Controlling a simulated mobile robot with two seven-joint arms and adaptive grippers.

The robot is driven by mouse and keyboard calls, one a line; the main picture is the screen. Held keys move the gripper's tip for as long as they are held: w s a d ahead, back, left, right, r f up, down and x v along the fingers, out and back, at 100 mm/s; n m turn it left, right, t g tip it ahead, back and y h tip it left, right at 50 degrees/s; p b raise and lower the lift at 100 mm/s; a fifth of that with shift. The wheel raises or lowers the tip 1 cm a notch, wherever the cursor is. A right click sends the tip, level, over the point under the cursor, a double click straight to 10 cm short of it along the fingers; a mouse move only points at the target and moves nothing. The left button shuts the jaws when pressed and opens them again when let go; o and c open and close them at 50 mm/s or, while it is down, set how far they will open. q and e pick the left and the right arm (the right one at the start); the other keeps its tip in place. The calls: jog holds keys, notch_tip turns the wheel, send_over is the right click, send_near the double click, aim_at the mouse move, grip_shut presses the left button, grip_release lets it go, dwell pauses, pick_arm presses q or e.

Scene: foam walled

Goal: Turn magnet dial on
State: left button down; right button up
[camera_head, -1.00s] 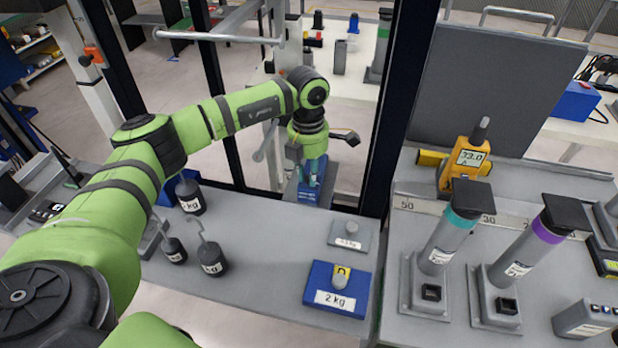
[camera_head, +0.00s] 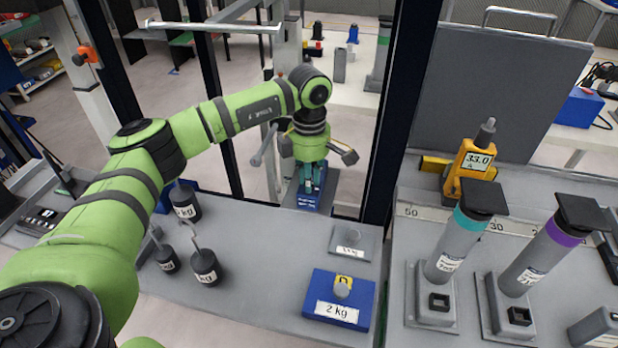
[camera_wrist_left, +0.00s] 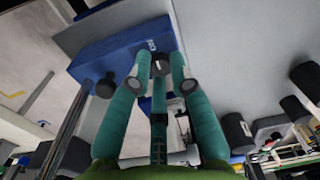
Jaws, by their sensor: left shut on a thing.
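My left gripper (camera_head: 312,180), with teal fingers, points down at a blue box with a white-lettered label (camera_head: 307,203) at the far edge of the grey bench, between the dark posts. In the left wrist view the fingers (camera_wrist_left: 161,84) close around a small dark round knob (camera_wrist_left: 160,63) on the face of the blue box (camera_wrist_left: 105,58). I take this knob for the magnet dial. The gripper is shut on it. Its markings and its on or off position cannot be read. My right gripper is in neither view.
Several hooked weights, one of them (camera_head: 205,266), stand on the bench left of centre. A blue 2 kg block (camera_head: 318,284) and a grey block (camera_head: 362,238) sit at right. Dark posts (camera_head: 405,110) flank the arm. A yellow meter (camera_head: 470,165) and tilted tubes stand further right.

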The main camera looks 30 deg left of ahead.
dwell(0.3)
pick_arm(q)
jog(key=c, duration=1.1)
grip_release()
notch_tip(320, 180, up, 12)
jog(key=shift+w+r, duration=0.1)
jog(key=shift+w, duration=0.05)
